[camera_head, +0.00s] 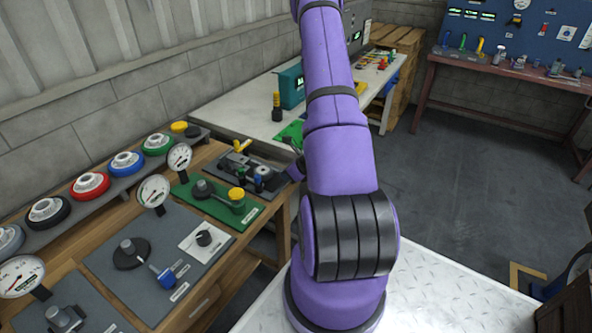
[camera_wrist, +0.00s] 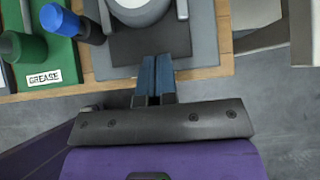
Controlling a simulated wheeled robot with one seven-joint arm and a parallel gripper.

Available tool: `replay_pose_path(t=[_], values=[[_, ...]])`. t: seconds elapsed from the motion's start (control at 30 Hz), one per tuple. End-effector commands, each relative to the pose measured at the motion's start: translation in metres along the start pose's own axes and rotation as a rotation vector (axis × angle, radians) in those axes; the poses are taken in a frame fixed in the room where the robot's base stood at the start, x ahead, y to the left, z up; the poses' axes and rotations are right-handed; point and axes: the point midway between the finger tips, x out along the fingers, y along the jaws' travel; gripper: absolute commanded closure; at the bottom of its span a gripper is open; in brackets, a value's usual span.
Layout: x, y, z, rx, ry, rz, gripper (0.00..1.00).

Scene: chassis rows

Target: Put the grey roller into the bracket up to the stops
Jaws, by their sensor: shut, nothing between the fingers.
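My gripper (camera_wrist: 155,62) shows in the wrist view with its two blue-grey fingers together and nothing between them. The fingertips are over or near the front edge of a dark plate (camera_wrist: 150,42). Just beyond them stands a round grey part with a pale top (camera_wrist: 140,14), cut off by the picture's upper edge. I cannot tell whether it is the grey roller, and I cannot make out the bracket surely. In the head view, my purple arm hides most of the gripper. A dark fixture plate (camera_head: 262,182) with small parts lies left of the arm.
A green mat (camera_wrist: 62,52) labelled GREASE carries a blue-ended part (camera_wrist: 54,17) left of my fingers. In the head view, gauges (camera_head: 153,190) and coloured wheels (camera_head: 127,163) line the wooden bench. A pale table (camera_head: 240,112) stands behind. Grey floor (camera_head: 450,170) is open at right.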

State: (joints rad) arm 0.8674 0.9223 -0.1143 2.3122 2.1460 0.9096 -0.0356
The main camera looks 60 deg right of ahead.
Motion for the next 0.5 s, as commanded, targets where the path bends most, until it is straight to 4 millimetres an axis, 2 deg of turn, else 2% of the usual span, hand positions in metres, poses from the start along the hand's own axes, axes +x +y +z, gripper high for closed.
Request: replay_pose_path(t=[0.23, 0.5], values=[[0.022, 0.0, 0.023, -0.002, -0.002, 0.0, 1.0], [0.028, 0.0, 0.029, 0.0, 0.0, 0.0, 1.0]])
